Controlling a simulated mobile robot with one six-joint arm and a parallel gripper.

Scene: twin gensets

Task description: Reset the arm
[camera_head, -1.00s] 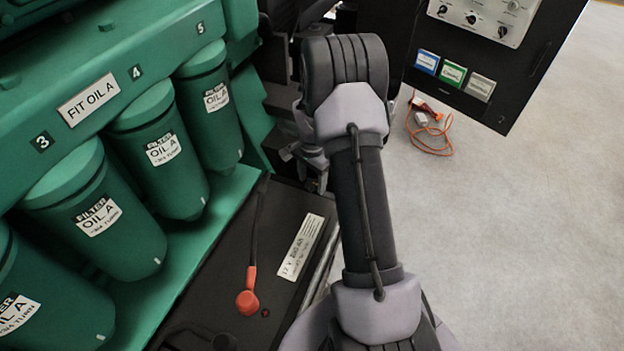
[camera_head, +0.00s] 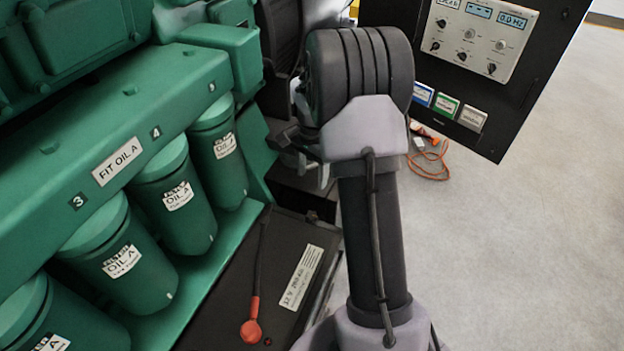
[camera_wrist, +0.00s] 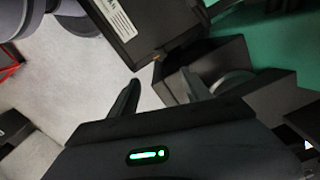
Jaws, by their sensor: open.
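My arm (camera_head: 372,215) stands in the middle of the head view, with its elbow at the top and its forearm turned away behind it. My gripper (camera_wrist: 163,88) shows in the wrist view with its two dark fingers spread apart and nothing between them. In the head view a small part of it seems to show left of the elbow (camera_head: 300,145), mostly hidden. A black battery box (camera_wrist: 150,25) with a white label lies just beyond the fingers in the wrist view, apart from them as far as I can tell.
The green genset with several oil filters (camera_head: 178,200) fills the left. The black battery (camera_head: 235,290) with a red terminal cap (camera_head: 251,331) lies beside my arm. A control panel (camera_head: 480,50) stands at upper right, with an orange cable (camera_head: 432,165) on the floor (camera_head: 540,240). The floor at right is clear.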

